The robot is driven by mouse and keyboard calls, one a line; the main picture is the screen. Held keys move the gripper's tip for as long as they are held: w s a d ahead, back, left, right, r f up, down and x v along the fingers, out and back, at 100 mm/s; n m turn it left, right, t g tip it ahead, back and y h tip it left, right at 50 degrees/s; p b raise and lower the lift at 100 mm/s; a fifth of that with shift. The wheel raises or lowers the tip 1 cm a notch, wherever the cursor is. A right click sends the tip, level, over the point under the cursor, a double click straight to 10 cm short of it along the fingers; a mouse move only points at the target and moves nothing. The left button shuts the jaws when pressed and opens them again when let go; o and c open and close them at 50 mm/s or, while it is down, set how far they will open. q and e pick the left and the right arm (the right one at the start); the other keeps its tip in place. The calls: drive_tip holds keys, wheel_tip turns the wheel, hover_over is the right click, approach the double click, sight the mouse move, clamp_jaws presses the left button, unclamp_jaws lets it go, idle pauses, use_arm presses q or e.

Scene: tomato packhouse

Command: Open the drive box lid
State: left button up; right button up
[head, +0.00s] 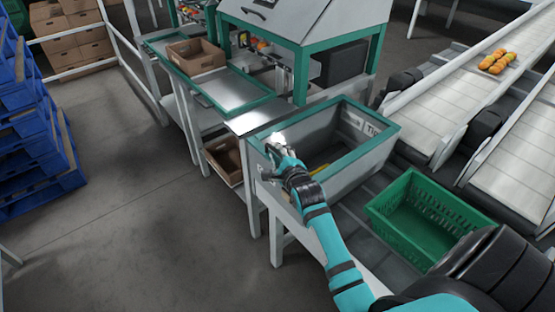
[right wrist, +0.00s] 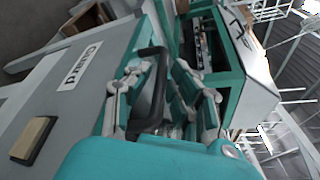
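A grey box with a teal rim (head: 375,150) stands right of centre in the head view. Its top looks open, and a label shows on its inner far wall. My right gripper (head: 277,142) is at its left rim, coming from the lower right. In the right wrist view a black bar handle (right wrist: 157,85) on the grey panel (right wrist: 95,95) lies between the spread fingers of my right gripper (right wrist: 164,68). The fingers look apart, without a clear grip on the handle. I cannot tell for sure which part is the drive box lid. My left gripper is out of view.
A green crate (head: 425,218) sits right of the box. Conveyors (head: 470,95) run along the right. A bench with a brown carton (head: 196,57) adjoins at upper left. Blue pallets (head: 38,140) stand far left. The grey floor between is free.

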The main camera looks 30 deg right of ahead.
drive_tip(key=shift+w, duration=0.15)
clamp_jaws()
idle(0.4)
